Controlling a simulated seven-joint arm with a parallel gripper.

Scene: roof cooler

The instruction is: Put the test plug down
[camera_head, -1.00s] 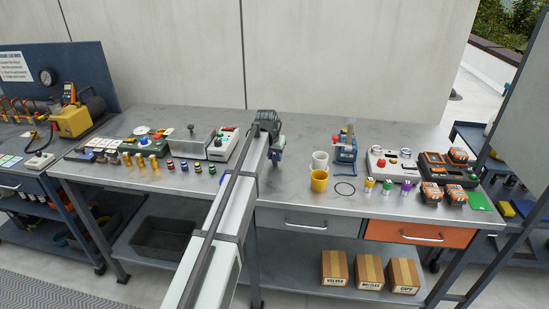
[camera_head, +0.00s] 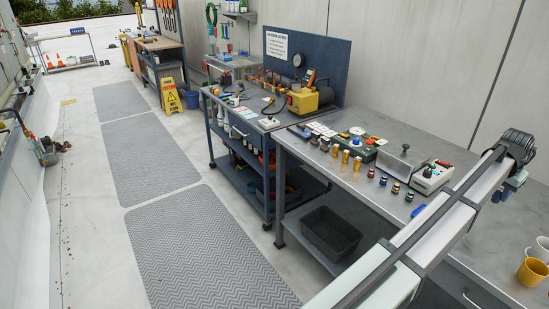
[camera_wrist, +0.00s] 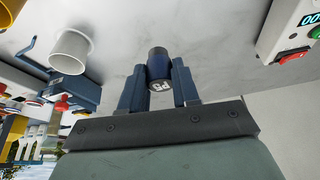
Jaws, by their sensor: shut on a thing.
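The test plug (camera_wrist: 157,56) is a short dark cylinder with a white marking on its end face. In the wrist view it sits between the two blue fingers of my gripper (camera_wrist: 157,88), which is shut on it. The grey bench top (camera_wrist: 215,30) lies behind it; I cannot tell whether the plug touches the bench. In the head view my gripper (camera_head: 510,187) is at the right, over the bench, and the plug cannot be made out there.
A white cup (camera_wrist: 70,52) and a yellow cup (camera_head: 533,271) stand on the bench. A white box with a red switch (camera_head: 433,177) is left of my gripper. Small coloured plugs (camera_head: 395,188) and brass fittings (camera_head: 345,157) line the front. Bare bench (camera_head: 480,235) lies below my gripper.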

